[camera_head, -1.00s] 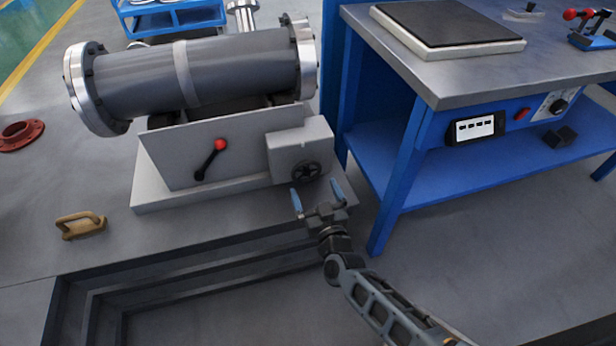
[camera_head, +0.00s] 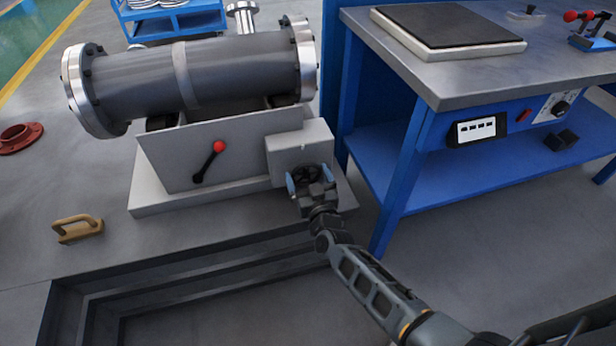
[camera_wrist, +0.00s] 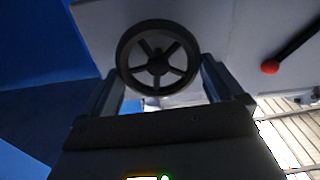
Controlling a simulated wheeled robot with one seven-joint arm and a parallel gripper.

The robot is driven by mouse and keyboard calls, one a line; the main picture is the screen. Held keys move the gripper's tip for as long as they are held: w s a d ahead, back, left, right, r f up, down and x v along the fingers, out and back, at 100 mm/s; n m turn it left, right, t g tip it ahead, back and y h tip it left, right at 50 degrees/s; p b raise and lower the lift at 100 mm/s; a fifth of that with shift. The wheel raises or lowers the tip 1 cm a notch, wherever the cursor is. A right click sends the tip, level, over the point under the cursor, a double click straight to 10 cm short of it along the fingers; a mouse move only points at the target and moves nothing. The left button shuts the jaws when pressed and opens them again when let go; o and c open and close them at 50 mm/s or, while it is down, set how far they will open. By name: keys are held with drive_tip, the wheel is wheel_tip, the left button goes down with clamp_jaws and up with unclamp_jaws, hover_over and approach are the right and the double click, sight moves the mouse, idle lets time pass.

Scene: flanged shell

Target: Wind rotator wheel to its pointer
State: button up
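The rotator wheel (camera_wrist: 157,57) is a small dark spoked handwheel on the front of a light grey box (camera_head: 284,149) at the right end of the rotator stand. In the head view the wheel (camera_head: 305,174) is partly hidden behind my gripper. My gripper (camera_head: 309,180) is open, with its two blue fingertips on either side of the wheel. In the wrist view my gripper (camera_wrist: 160,80) has one finger at the wheel's lower left and one at its lower right. Contact with the rim cannot be told. I cannot make out a pointer.
A flanged grey shell (camera_head: 190,75) lies on the stand. A lever with a red knob (camera_head: 218,147) is left of the wheel. A blue workbench (camera_head: 400,150) stands close on the right. A tan handle-shaped block (camera_head: 78,229) and a red flange (camera_head: 20,137) lie on the left.

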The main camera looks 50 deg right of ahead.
drive_tip(key=c, duration=0.3)
drive_tip(key=shift+s, duration=0.1)
idle(1.6)
drive_tip(key=o, duration=0.7)
drive_tip(key=shift+c, duration=0.2)
drive_tip(key=p+v, duration=0.1)
drive_tip(key=v, duration=0.6)
drive_tip(key=shift+s+a, duration=0.25)
drive_tip(key=shift+s, duration=0.05)
